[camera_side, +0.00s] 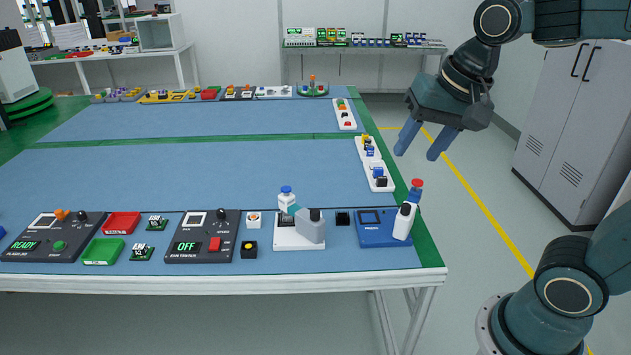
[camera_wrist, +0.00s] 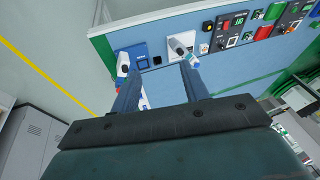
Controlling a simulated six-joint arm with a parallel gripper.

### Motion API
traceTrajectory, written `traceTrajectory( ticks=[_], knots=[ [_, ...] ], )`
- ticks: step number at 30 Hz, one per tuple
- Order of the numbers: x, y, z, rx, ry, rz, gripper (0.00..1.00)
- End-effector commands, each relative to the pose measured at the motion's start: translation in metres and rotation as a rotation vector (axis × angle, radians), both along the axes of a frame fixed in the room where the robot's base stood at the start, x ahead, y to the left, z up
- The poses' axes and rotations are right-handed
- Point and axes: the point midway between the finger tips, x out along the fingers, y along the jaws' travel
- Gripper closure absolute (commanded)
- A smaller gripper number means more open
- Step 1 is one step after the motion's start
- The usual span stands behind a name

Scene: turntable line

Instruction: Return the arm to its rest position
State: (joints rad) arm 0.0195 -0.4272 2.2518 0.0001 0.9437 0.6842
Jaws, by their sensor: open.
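My gripper (camera_side: 420,146) is open and empty. In the side view it hangs in the air beyond the right edge of the table, with its two blue fingers apart and pointing down. In the wrist view my gripper (camera_wrist: 160,85) shows its two fingers spread, with nothing held between them. The table (camera_side: 200,178) has a blue top with green borders and lies to the left of my gripper, which touches nothing on it.
White trays (camera_side: 362,150) line the right edge. Panels and coloured bins line the front. A grey cabinet (camera_side: 575,130) stands at right. Floor between is clear.

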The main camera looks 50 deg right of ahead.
Motion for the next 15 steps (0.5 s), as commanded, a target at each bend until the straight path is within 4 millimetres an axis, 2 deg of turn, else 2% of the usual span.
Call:
traceTrajectory(
  ticks=[3,9,15],
  knots=[
    [-0.022,0.002,-0.003,-0.063,-0.032,0.158,0.55],
    [-0.054,0.004,-0.013,-0.176,-0.076,0.414,0.55],
    [-0.073,0.005,-0.022,-0.261,-0.104,0.585,0.55]
  ],
)
